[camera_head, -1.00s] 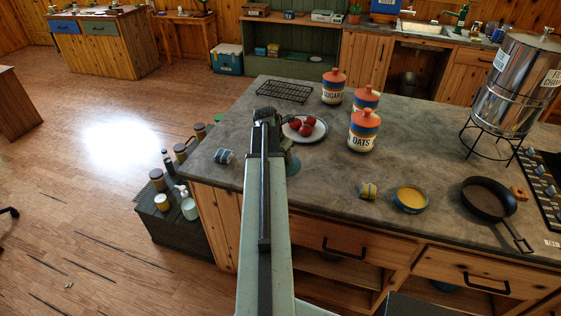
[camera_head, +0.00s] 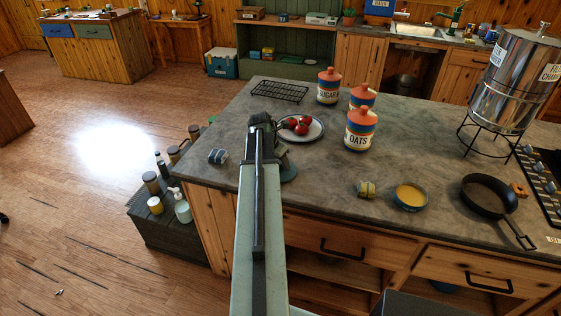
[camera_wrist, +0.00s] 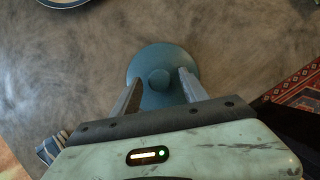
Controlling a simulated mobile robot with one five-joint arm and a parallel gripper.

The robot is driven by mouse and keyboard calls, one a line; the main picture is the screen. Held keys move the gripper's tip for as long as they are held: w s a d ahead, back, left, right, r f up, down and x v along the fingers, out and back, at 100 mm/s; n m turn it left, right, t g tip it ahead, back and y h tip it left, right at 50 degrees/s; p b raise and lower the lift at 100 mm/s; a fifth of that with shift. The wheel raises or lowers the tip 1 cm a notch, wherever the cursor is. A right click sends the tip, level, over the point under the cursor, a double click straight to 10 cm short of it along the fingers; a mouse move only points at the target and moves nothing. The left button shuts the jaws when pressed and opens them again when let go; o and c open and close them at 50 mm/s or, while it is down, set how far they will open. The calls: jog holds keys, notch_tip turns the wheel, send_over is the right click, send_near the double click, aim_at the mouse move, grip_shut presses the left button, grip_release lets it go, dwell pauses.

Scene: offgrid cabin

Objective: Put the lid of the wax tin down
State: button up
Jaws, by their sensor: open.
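The wax tin (camera_head: 411,197) stands open on the counter, with yellow wax showing inside. Its lid, a teal disc with a round knob (camera_wrist: 159,80), lies flat on the grey counter as far as I can tell. In the head view the lid (camera_head: 289,174) is partly hidden by my arm, left of the tin near the counter's front edge. My gripper (camera_wrist: 160,78) is open above the lid, one finger on each side of the knob, with gaps visible. In the head view my gripper's fingers are mostly hidden behind the wrist.
A plate (camera_head: 317,136) with red fruit lies just behind. Several canisters (camera_head: 360,130) stand farther back. A small striped roll (camera_head: 217,156) lies to the left, a yellowish one (camera_head: 365,189) beside the tin. A skillet (camera_head: 487,196) is at the right. Bare counter surrounds the lid.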

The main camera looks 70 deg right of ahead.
jog(key=p+v, duration=1.1)
jog(key=v, duration=0.1)
jog(key=shift+w+r, duration=0.1)
jog(key=shift+r, duration=0.05)
jog(key=w+a+f+m+t+y, duration=0.2)
jog(key=w+a+m, duration=0.5)
jog(key=w+a, duration=1.95)
jog(key=w+a+m+y, duration=0.2)
jog(key=a+m, duration=0.5)
jog(key=a, duration=2.8)
jog(key=shift+w+a+g, duration=0.2)
jog(key=shift+a+g, duration=0.1)
jog(key=shift+a, duration=0.1)
